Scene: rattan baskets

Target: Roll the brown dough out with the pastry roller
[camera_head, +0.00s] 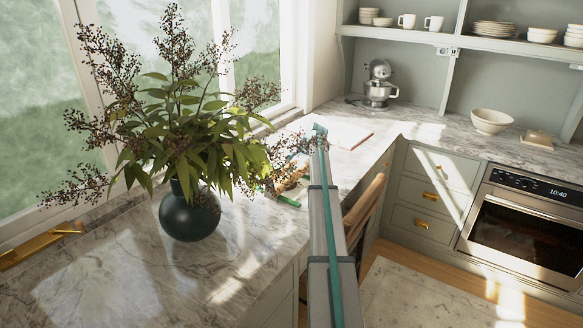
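I cannot make out the pastry roller or the brown dough for certain. Some brown, wood-coloured things (292,181) lie on the counter just left of my arm, partly behind the leaves, and are too small and covered to name. Small green pieces show beside them. My grey arm with a teal stripe runs from the bottom edge up to the middle of the view. Its far end is over the counter near the corner. No gripper fingers can be made out.
A dark green vase (190,212) with tall leafy branches stands on the marble counter (120,285), blocking the view behind it. A pale flat board or cloth (342,134) lies beyond my arm. A stand mixer (379,85), bowl (491,121) and wooden chair (364,207) are farther right.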

